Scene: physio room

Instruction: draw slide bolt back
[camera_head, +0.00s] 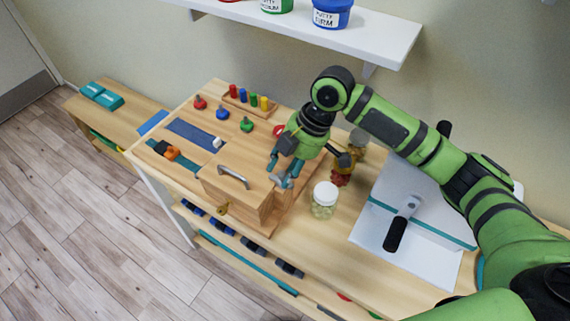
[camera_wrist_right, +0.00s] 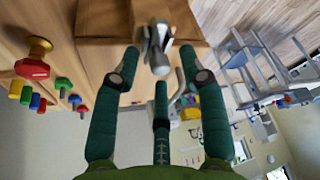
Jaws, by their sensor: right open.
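A wooden box (camera_head: 238,197) with a metal handle (camera_head: 233,174) on its lid sits on the wooden bench. A grey metal slide bolt (camera_head: 284,182) shows at the box's right side, partly hidden by my fingers. In the right wrist view the bolt's silver knob (camera_wrist_right: 159,62) stands out from the wood, between my teal fingers. My right gripper (camera_head: 281,170) is open, its fingertips close around the bolt; contact cannot be told. In the wrist view my right gripper (camera_wrist_right: 161,78) holds nothing. My left gripper is not in view.
A lidded jar (camera_head: 324,199) stands close right of the gripper, with more jars (camera_head: 342,172) behind. Coloured pegs (camera_head: 248,97) and knobs (camera_head: 222,113) stand at the back left. A white board (camera_head: 425,252) with a black-handled tool (camera_head: 396,232) lies at right.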

